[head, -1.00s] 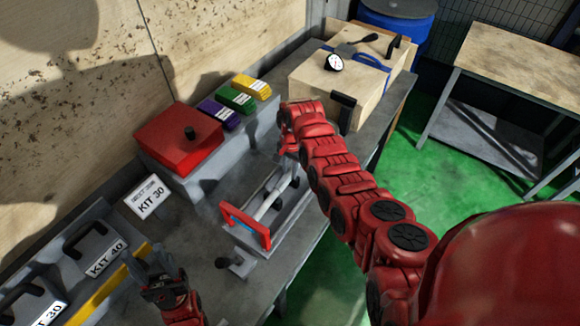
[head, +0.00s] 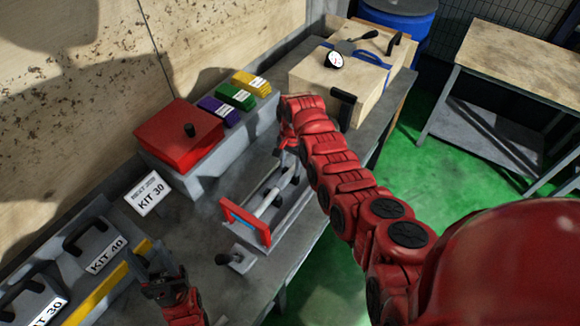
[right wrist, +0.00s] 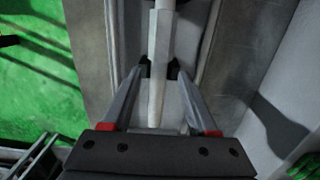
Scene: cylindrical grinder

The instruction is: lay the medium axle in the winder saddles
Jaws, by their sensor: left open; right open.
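The winder is a grey trough-like frame with a red upright end (head: 245,222), on the bench in the head view. A pale axle (head: 266,203) lies lengthwise in it, by dark supports. I cannot tell how fully it is seated. My right gripper (head: 287,158) is over the far end, partly hidden by my arm. In the right wrist view, that gripper (right wrist: 159,69) is open, with a dark fingertip on each side of the pale axle (right wrist: 158,50). My left gripper (head: 150,262) is open and empty, left of the winder by the yellow-edged case.
A red box (head: 180,138) and purple, green and yellow blocks (head: 237,97) stand on a grey ledge behind. A KIT 30 sign (head: 148,194) and grey cases (head: 92,250) are at left. Wooden boxes (head: 340,85) stand at the far end. Green floor lies right.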

